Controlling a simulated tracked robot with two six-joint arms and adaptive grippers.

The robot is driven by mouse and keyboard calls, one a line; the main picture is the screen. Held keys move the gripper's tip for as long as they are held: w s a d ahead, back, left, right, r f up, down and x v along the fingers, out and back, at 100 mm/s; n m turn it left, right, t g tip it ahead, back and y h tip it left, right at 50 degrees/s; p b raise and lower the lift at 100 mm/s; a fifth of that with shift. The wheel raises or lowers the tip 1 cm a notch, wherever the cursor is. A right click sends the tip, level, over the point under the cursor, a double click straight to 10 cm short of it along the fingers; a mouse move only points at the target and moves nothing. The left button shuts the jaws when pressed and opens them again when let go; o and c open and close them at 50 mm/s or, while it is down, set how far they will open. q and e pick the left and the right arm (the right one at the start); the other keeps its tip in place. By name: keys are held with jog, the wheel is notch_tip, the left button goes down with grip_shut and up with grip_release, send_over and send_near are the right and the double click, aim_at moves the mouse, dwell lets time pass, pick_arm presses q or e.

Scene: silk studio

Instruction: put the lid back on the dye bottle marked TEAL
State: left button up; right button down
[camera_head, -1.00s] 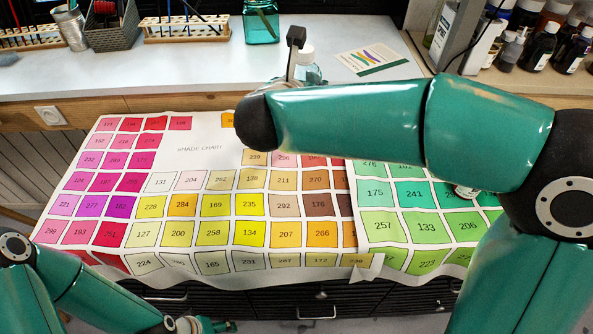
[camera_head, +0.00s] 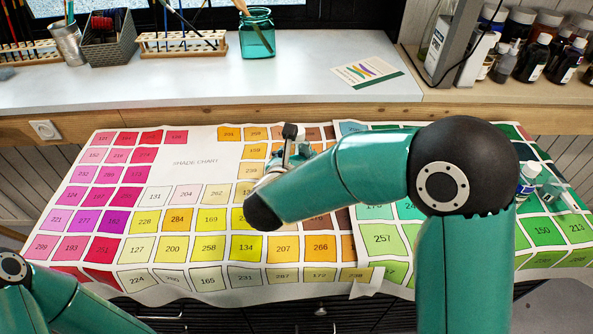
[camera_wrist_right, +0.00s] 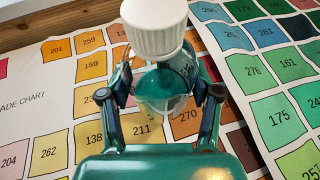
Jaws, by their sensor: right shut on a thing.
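My right gripper (camera_head: 290,145) is over the shade chart, mostly hidden behind my own forearm. In the right wrist view its two fingers (camera_wrist_right: 165,88) are shut on a clear bottle (camera_wrist_right: 163,104) with teal liquid inside. A white ribbed cap (camera_wrist_right: 155,26) sits at the top of this bottle.
The shade chart (camera_head: 195,162) covers the bench front. A teal glass jar (camera_head: 257,38) and a card (camera_head: 367,70) are on the counter. Dark bottles (camera_head: 535,57) crowd the back right.

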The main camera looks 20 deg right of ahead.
jog(key=shift+f, duration=0.1)
jog(key=shift+f, duration=2.1)
jog(key=shift+f, duration=0.15)
jog(key=shift+c, duration=1.2)
grip_release()
jog(key=shift+s+a+r, duration=0.1)
jog(key=shift+r, duration=0.1)
jog(key=b+v, duration=0.1)
jog(key=v, duration=1)
jog(key=shift+s+a, duration=0.15)
jog(key=shift+s, duration=0.25)
